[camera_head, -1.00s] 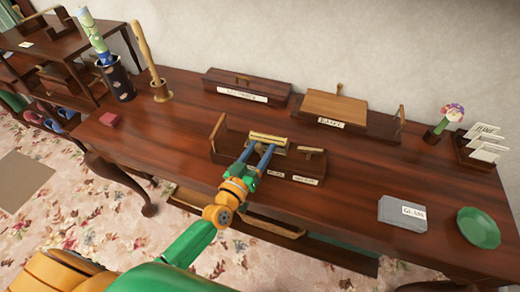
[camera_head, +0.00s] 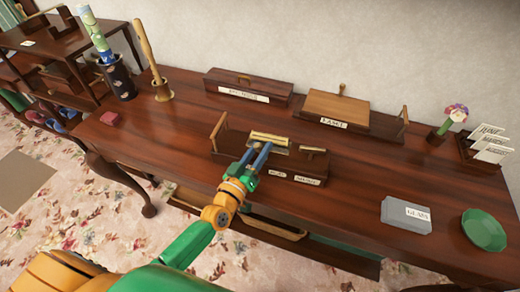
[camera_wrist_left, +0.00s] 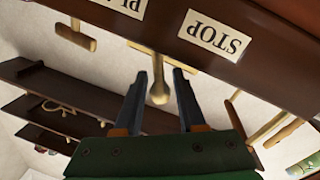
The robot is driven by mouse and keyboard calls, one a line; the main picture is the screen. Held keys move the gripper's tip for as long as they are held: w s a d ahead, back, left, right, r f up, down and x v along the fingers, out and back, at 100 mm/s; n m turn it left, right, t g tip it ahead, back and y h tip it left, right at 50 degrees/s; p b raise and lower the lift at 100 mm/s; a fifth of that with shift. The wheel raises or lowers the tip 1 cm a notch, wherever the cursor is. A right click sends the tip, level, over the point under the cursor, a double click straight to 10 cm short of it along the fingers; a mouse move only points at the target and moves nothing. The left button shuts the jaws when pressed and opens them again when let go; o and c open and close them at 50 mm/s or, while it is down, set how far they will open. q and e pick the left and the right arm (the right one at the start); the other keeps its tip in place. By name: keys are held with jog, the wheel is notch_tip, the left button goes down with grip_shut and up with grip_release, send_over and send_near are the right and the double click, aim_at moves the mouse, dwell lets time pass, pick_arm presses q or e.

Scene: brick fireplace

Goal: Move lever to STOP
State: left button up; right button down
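A small dark wooden box (camera_head: 226,147) sits mid-table in the head view, with a gold cylinder and two small labels on its front. In the left wrist view the STOP label (camera_wrist_left: 215,33) shows upside down, with a partly cut-off PLAY label (camera_wrist_left: 122,6) left of it. A brass-coloured lever (camera_wrist_left: 160,92) with a rounded end lies between the fingers of my left gripper (camera_wrist_left: 159,75). The fingers are open, one on each side, with gaps to the lever. In the head view my left gripper (camera_head: 262,148) is at the box's front. My right gripper is not in view.
Behind are a closed long box (camera_head: 247,86) and a wider lidded box (camera_head: 338,105). The table is clear between the box and the block.

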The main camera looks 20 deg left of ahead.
aim_at(258, 153)
pick_arm(q)
jog(key=shift+o, duration=0.9)
jog(key=s, duration=0.4)
jog(key=s+a, duration=0.1)
jog(key=s, duration=0.2)
jog(key=shift+s+a+f, duration=0.1)
